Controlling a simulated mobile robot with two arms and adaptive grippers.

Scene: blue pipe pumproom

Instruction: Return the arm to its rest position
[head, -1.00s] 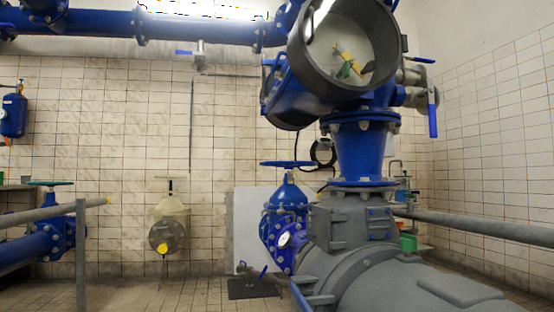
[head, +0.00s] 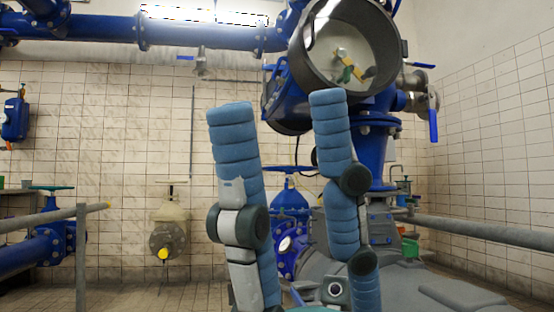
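Blue padded links of my own arm stand upright in the middle of the head view, one at the left (head: 235,150) and one at the right (head: 335,150), with dark round joints between lower segments. A grey end part with a round lens-like spot (head: 335,289) shows low between them. I cannot make out any fingertips of my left gripper, so its opening is unclear. No held object can be seen. My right gripper is not seen.
A grey machine housing (head: 440,290) lies lower right. Grey rails run at the left (head: 55,217) and right (head: 490,232). A blue-wheeled valve (head: 288,195) stands behind the links.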

